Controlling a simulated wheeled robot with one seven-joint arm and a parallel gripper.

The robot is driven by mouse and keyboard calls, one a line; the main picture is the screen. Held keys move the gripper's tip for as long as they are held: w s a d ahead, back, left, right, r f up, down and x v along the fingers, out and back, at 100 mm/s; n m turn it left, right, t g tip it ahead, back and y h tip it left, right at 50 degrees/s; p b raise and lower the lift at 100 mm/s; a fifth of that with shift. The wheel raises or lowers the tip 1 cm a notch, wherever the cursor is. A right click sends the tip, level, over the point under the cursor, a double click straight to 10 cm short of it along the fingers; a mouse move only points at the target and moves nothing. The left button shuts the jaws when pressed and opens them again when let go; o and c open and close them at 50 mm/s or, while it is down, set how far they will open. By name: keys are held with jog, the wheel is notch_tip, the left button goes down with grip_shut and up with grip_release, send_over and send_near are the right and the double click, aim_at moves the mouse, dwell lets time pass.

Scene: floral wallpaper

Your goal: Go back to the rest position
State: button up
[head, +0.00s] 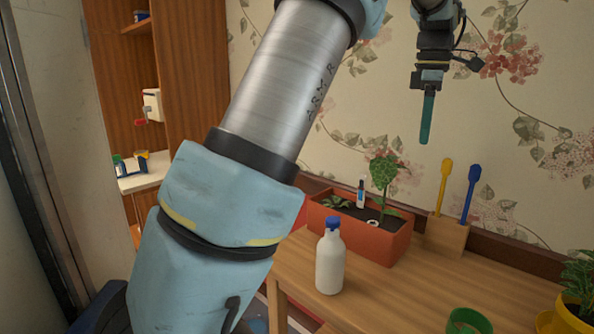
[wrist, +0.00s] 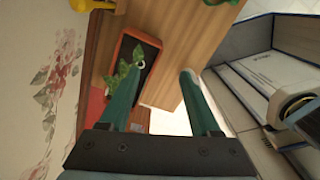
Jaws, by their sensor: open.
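My gripper (head: 427,118) hangs at the upper right of the head view, in front of the floral wallpaper and above the wooden table (head: 480,293). It points down, and its teal fingers overlap in that view. In the wrist view my gripper (wrist: 161,75) shows two teal fingers spread apart with nothing between them. It touches no object that I can see. My arm fills the middle of the head view and hides part of the room.
An orange planter (head: 372,238) with plants stands on the table, also seen in the wrist view (wrist: 123,42). A white bottle (head: 330,265) with a blue cap stands before it. A wooden holder (head: 447,238), green cup (head: 468,321) and yellow pot (head: 573,312) stand to the right.

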jog(key=a+f+m, duration=0.3)
jog(key=a+f, duration=0.3)
jog(key=a, duration=0.4)
jog(key=a+f+m, duration=0.4)
jog(key=a+f, duration=0.1)
jog(key=a, duration=0.5)
jog(key=s+a+f+m, duration=0.3)
jog(key=s+a+f, duration=0.2)
jog(key=s+a, duration=0.1)
jog(key=s+a+f+m+t, duration=0.1)
jog(key=s+a+f+m, duration=0.3)
jog(key=s+a, duration=0.2)
jog(key=shift+s+a+f+t, duration=0.15)
jog(key=shift+a+f+t, duration=0.2)
jog(key=shift+a, duration=0.85)
